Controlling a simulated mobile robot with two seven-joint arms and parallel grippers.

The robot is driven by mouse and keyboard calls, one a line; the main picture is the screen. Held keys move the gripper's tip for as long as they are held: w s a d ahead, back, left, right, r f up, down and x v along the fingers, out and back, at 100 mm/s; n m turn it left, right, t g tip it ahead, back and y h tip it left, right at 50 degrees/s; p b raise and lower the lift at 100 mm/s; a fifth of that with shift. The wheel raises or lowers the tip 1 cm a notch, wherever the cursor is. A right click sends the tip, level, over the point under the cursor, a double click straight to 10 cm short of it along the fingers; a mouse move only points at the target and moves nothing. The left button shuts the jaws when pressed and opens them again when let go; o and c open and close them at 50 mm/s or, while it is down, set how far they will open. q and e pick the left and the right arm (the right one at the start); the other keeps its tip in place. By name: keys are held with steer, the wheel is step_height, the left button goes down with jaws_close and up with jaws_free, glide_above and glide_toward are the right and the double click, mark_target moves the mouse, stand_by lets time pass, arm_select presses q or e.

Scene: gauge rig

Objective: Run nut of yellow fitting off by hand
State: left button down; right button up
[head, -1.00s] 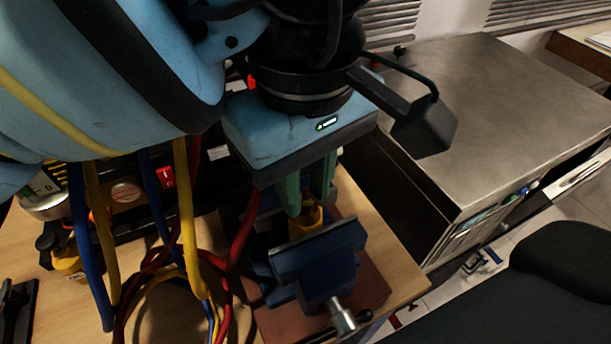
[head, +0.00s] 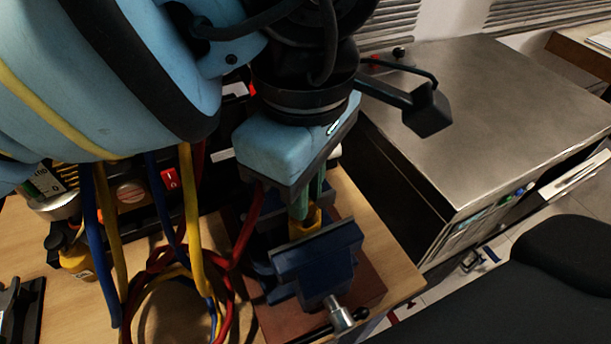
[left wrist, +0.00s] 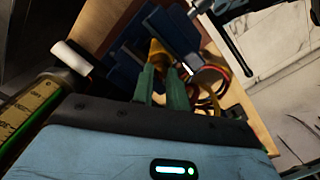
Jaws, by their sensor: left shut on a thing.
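The yellow fitting (head: 304,224) stands in the jaws of a blue vise (head: 322,262). My left gripper (head: 311,207) points down at it from above, its green fingers shut on its top end, where the nut sits. The nut itself is mostly hidden by the fingertips. In the left wrist view the yellow fitting (left wrist: 157,50) shows just beyond the tips of my left gripper (left wrist: 161,68), beside the blue vise (left wrist: 124,68). My right gripper is in neither view.
Red, blue and yellow cables (head: 165,262) hang and coil on the wooden bench (head: 62,315) left of the vise. A grey metal cabinet (head: 490,110) stands to the right. A black chair (head: 560,270) is at the lower right.

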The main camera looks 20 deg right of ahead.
arm_select(q)
steer(key=n+p, duration=0.1)
steer(key=n, duration=0.2)
steer(key=shift+r, duration=0.1)
steer(key=n+p, duration=0.1)
steer(key=n, duration=0.3)
steer(key=shift+n+p, duration=0.6)
steer(key=shift+n, duration=1.2)
steer(key=c, duration=1.4)
jaws_free()
steer(key=shift+r, duration=3.85)
